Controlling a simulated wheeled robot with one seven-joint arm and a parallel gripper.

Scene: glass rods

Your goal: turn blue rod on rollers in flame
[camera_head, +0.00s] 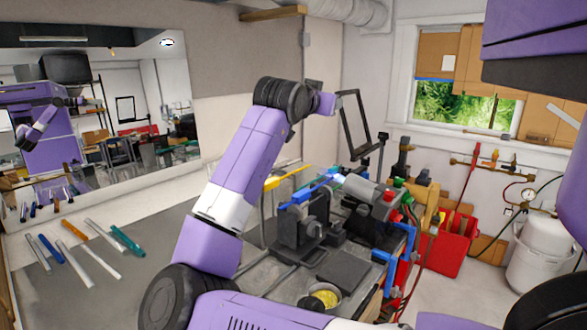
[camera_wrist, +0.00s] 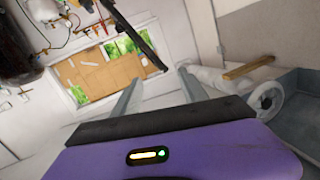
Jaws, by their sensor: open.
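A blue rod (camera_head: 308,191) lies across the black roller stand (camera_head: 300,225) at the middle of the bench. A grey torch (camera_head: 362,190) stands just right of it, with a pale bluish glow at its nozzle by the rod's right end. My gripper (camera_wrist: 161,72) is open in the wrist view, its two grey fingers apart with nothing between them. In the head view my arm's end is raised above and behind the rollers, well clear of the rod; the fingers are hard to make out there.
Several loose rods, including another blue one (camera_head: 50,248), lie on the bench's left. A yellow rod-like piece (camera_head: 287,178) is behind the rollers. A dark frame (camera_head: 354,125) stands near my wrist. A yellow-filled bowl (camera_head: 325,297) is in front. A red bin (camera_head: 447,245) stands right.

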